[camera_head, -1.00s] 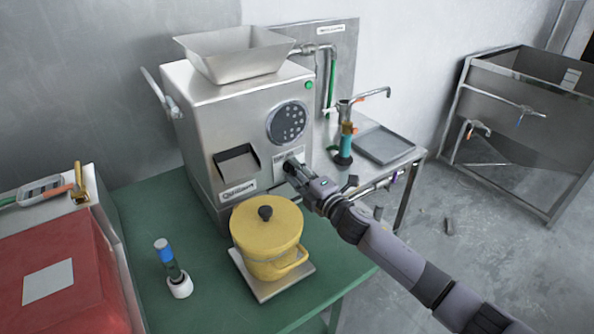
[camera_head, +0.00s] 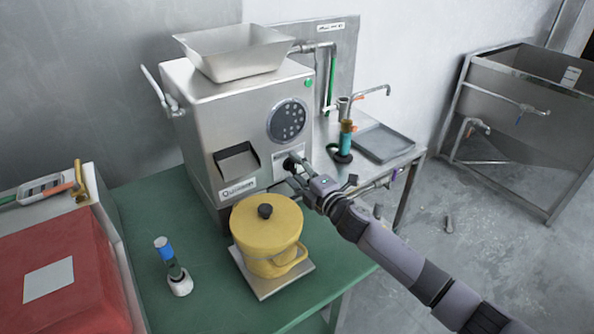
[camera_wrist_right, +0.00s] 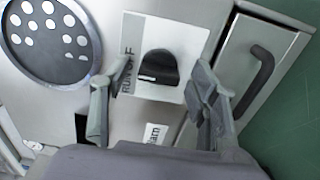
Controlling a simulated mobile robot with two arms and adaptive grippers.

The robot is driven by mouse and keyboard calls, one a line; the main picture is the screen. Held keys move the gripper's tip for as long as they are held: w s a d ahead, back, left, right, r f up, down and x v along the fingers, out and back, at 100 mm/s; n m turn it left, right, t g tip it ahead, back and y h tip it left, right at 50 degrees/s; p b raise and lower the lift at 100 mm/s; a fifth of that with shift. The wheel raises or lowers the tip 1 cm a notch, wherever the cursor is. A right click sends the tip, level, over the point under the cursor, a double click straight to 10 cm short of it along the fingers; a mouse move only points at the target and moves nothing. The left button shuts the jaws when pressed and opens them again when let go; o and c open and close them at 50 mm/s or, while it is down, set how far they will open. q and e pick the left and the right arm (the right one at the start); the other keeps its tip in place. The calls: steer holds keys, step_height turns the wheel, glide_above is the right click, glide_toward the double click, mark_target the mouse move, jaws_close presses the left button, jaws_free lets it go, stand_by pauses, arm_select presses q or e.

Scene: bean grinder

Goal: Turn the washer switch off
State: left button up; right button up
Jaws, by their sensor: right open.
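The switch (camera_wrist_right: 159,68) is a black knob on a pale plate (camera_wrist_right: 190,45) marked "RUN" and "OFF" on the front of a steel machine (camera_head: 205,110). A white line shows on the knob's lower left part. The switch is also in the head view (camera_head: 291,162), just above my right gripper's fingers. My right gripper (camera_head: 295,181) is open and empty. In the wrist view its fingers (camera_wrist_right: 160,80) stand on either side of the knob, apart from it. I cannot tell the exact depth between fingertips and plate. My left gripper is not in view.
A yellow lidded pot (camera_head: 265,235) stands on a metal plate below the machine. A blue-topped tool (camera_head: 172,265) stands on the green table (camera_head: 215,300). A side counter with a tray (camera_head: 384,143) is right of the machine. A red box (camera_head: 65,265) is at the left.

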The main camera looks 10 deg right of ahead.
steer(key=shift+s, duration=0.1)
steer(key=v, duration=1.2)
steer(key=shift+f, duration=0.1)
